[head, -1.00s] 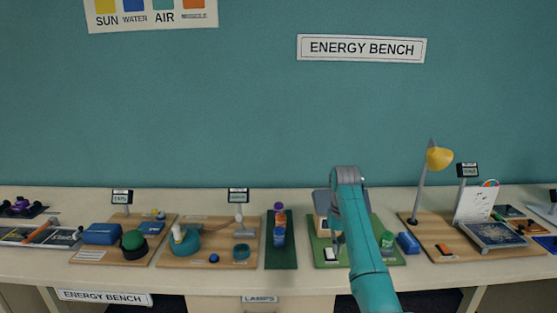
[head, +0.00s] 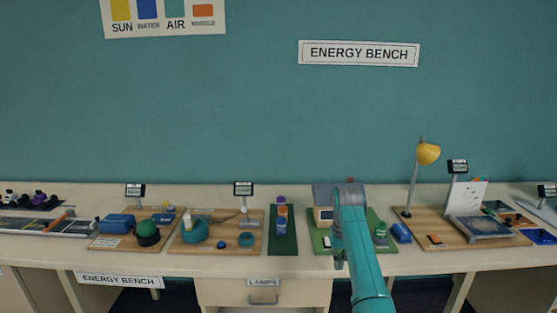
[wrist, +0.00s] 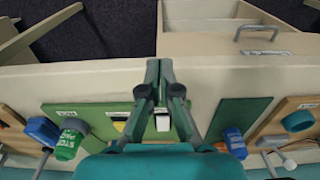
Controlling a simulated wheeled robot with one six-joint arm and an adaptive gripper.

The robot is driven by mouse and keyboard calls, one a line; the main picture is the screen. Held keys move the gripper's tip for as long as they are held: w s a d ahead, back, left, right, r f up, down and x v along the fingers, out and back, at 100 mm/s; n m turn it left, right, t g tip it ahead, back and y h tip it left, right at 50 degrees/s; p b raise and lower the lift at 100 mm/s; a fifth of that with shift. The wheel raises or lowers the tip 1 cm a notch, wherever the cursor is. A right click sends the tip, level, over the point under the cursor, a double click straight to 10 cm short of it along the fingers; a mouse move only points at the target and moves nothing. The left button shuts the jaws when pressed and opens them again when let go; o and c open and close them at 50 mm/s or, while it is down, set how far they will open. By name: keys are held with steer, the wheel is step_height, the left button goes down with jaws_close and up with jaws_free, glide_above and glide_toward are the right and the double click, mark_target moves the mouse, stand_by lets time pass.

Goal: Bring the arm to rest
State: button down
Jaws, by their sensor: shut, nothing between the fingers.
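My teal arm (head: 362,250) rises from the bottom of the head view and bends over the green board (head: 322,241) right of centre. My gripper (head: 340,262) hangs at the board's front edge, partly hidden by the arm. In the wrist view my gripper (wrist: 159,66) has its two fingers together with nothing between them. The fingertips are over the pale front strip of the bench (wrist: 90,82), and the green board (wrist: 100,120) lies behind them.
A green bottle (head: 381,229) and blue block (head: 401,233) are right of the arm. A dark green mat (head: 283,243) with a coloured stack is left. A yellow lamp (head: 428,154) stands farther right. A LAMPS drawer (head: 290,290) is below the bench edge.

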steer(key=s+f+t, duration=0.2)
steer(key=s+f, duration=0.2)
steer(key=f, duration=0.8)
steer(key=s+f+t, duration=0.1)
steer(key=s+f, duration=0.4)
steer(key=f, duration=0.6)
steer(key=s+f+t, duration=0.2)
steer(key=s+f, duration=0.4)
steer(key=s, duration=0.4)
steer(key=s+f+t, duration=0.2)
steer(key=s+f, duration=0.4)
steer(key=s, duration=0.4)
steer(key=s+r+t, duration=0.2)
steer(key=s+r, duration=0.2)
steer(key=s, duration=0.8)
steer(key=s+r+t, duration=0.2)
steer(key=s+r, duration=0.3)
steer(key=s, duration=0.7)
steer(key=s+r+t, duration=0.1)
steer(key=s+r, duration=0.5)
steer(key=r, duration=0.4)
steer(key=s+r+t, duration=0.2)
steer(key=s+r, duration=0.5)
steer(key=r, duration=0.4)
steer(key=shift+s, duration=0.25)
